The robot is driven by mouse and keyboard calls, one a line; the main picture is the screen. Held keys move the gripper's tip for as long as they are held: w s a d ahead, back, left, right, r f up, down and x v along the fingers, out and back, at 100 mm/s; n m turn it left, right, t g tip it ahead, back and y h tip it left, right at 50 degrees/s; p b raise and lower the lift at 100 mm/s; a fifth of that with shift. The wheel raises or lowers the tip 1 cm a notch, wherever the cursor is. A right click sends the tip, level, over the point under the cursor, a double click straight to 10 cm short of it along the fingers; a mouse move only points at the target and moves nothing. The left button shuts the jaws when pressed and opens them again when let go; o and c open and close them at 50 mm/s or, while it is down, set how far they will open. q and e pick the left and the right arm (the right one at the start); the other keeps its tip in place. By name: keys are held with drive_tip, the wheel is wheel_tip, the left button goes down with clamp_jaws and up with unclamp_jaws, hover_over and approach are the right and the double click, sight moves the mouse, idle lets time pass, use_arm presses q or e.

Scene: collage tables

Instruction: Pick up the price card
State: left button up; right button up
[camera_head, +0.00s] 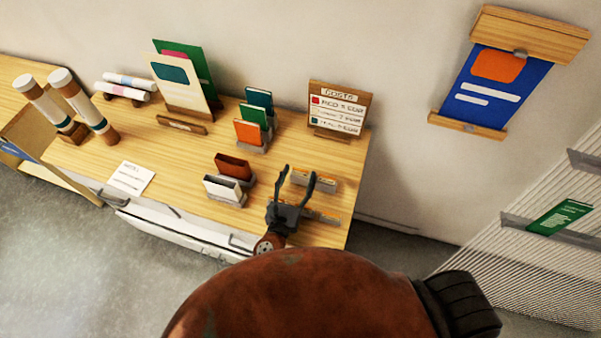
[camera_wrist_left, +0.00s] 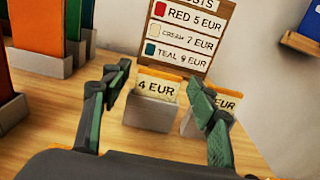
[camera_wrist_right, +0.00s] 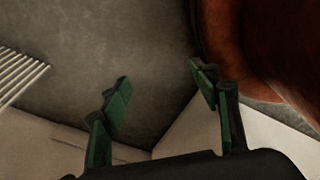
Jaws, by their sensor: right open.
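A price card reading "4 EUR" (camera_wrist_left: 157,87) stands upright in a small grey holder (camera_wrist_left: 150,113) in the left wrist view. A second card ending in "EUR" (camera_wrist_left: 228,103) stands in another holder to its right, partly hidden by a finger. My left gripper (camera_head: 299,172) is open over the right part of the table in the head view. In the left wrist view its fingers (camera_wrist_left: 158,75) spread on either side of the "4 EUR" card, with nothing gripped. My right gripper (camera_wrist_right: 159,74) is open and empty, facing grey floor and pale surfaces.
A wooden "COSTS" board (camera_head: 338,110) stands behind the cards. Card holders with teal, green and orange cards (camera_head: 249,132) stand left of it. A brown card (camera_head: 232,167) and a white card (camera_head: 222,188) stand nearer the front. A paper note (camera_head: 131,178) lies on the wooden table (camera_head: 170,160).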

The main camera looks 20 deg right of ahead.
use_arm(q)
drive_tip(key=c, duration=0.6)
